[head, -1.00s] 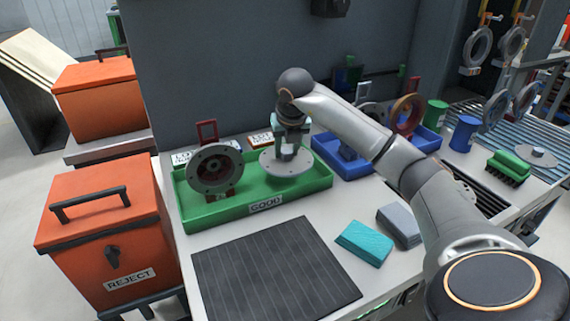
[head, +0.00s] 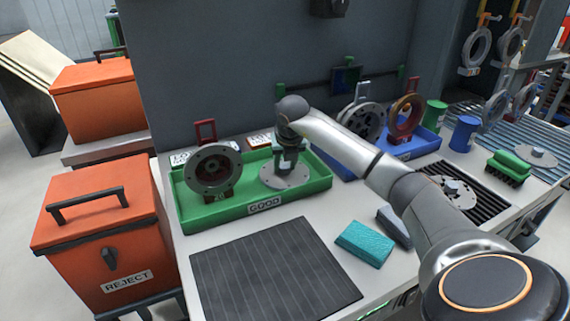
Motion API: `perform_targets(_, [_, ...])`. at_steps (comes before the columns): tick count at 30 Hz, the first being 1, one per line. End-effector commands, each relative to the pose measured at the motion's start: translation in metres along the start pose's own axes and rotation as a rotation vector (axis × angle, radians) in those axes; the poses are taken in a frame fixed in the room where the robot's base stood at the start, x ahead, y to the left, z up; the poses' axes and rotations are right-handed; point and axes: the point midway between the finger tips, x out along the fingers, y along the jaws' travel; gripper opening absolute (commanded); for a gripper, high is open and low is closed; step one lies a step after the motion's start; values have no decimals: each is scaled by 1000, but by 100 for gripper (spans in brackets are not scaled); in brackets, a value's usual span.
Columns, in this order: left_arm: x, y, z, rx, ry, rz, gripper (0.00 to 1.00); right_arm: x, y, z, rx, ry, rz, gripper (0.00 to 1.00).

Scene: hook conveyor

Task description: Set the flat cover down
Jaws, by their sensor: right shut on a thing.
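The flat cover (head: 272,181) is a grey disc with small holes around its rim. It is in the right part of the green GOOD tray (head: 215,214), low and about level with the tray floor. My right gripper (head: 286,169) points down over its middle and is shut on it. Whether the disc fully touches the tray floor I cannot tell. My left gripper is not in view.
A blue tray (head: 423,146) behind my right arm holds upright ring parts. A ribbed dark mat (head: 275,275), a teal block (head: 364,244) and a grey block (head: 396,225) lie in front. An orange REJECT bin (head: 108,235) stands at the left. Another flat cover (head: 452,193) lies on a dark grate at the right.

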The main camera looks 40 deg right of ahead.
Motion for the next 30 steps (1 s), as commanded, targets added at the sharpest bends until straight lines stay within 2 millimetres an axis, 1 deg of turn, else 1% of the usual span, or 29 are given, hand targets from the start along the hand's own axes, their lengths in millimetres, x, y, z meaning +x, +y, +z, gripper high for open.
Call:
perform_targets(1, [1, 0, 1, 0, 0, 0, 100, 1, 0, 0, 1, -3, 1, 0])
perform_targets(2, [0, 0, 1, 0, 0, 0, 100, 2, 0, -1, 0, 1, -1, 44])
perform_targets(9, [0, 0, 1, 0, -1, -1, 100, 2, 0, -1, 0, 1, -1, 71])
perform_targets(16, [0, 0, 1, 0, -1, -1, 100, 1, 0, -1, 0, 1, -1, 71])
perform_targets(20, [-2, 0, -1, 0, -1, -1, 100, -7, 0, 2, 0, 0, -1, 71])
perform_targets(23, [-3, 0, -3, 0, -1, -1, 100, -23, -1, 2, 1, -3, -1, 71])
perform_targets(30, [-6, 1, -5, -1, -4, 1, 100, -76, 0, 3, -1, -4, 1, 71])
